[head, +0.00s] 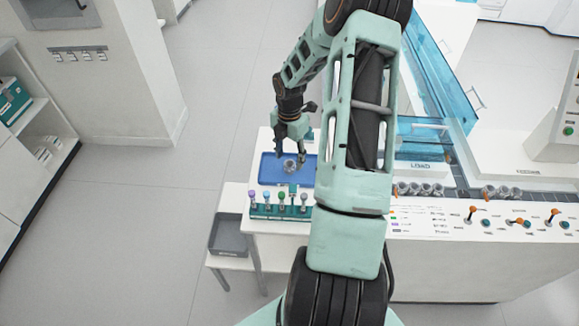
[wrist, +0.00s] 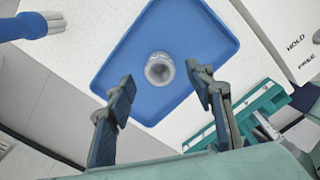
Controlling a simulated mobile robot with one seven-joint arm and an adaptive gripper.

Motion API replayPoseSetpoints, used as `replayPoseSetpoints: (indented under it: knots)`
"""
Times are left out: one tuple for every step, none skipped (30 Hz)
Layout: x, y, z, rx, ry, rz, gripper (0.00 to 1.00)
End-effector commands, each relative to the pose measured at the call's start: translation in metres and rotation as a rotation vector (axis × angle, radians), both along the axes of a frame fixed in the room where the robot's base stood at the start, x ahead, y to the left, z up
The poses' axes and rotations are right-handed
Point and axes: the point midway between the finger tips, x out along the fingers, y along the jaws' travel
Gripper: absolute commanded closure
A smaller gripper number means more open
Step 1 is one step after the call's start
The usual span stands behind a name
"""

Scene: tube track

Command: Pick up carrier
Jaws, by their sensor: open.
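The carrier, a small grey round cup-like piece (head: 289,165), sits alone on a blue tray (head: 268,172) on the white bench. In the wrist view the carrier (wrist: 159,69) shows from above as a pale ring with a darker hollow, near the middle of the tray (wrist: 190,25). My gripper (head: 291,146) is open and empty above the tray. In the wrist view its two fingers (wrist: 162,85) stand apart on either side of the carrier's line, with the carrier beyond their tips. The gap in height cannot be told exactly.
A teal rack (head: 280,212) with several coloured-top tubes stands in front of the tray. A grey bin (head: 229,234) is on a lower shelf at left. Several grey carriers (head: 419,189) line the track at the LOAD sign. Orange-knobbed levers (head: 471,212) are at right.

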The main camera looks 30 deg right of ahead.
Motion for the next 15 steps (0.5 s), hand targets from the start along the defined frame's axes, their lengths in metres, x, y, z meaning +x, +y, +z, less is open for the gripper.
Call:
replayPoseSetpoints:
  knots:
    - [-0.001, 0.002, -0.008, 0.002, 0.004, 0.002, 0.51]
    - [-0.001, 0.001, -0.012, 0.002, 0.004, 0.002, 0.51]
    - [-0.002, 0.001, -0.018, 0.002, 0.005, 0.002, 0.51]
    - [-0.001, 0.001, -0.022, 0.001, 0.003, 0.001, 0.51]
    - [-0.001, 0.001, -0.026, 0.002, 0.002, 0.001, 0.51]
    - [0.0, 0.001, -0.03, 0.002, 0.002, 0.001, 0.51]
    - [0.0, 0.0, -0.032, 0.001, 0.001, 0.001, 0.51]
    - [0.0, 0.0, -0.034, 0.0, 0.001, 0.001, 0.51]
    - [0.0, 0.0, -0.036, 0.0, 0.0, 0.0, 0.51]
    - [0.0, 0.0, -0.037, -0.001, 0.0, 0.0, 0.51]
    - [0.0, 0.0, -0.037, -0.001, 0.0, 0.0, 0.51]
    - [0.0, 0.0, -0.037, -0.001, 0.0, 0.0, 0.51]
    - [0.0, 0.0, -0.037, -0.001, 0.0, 0.0, 0.51]
    - [0.0, 0.0, -0.037, -0.001, 0.0, 0.0, 0.51]
    - [0.0, 0.0, -0.037, -0.001, 0.0, 0.0, 0.51]
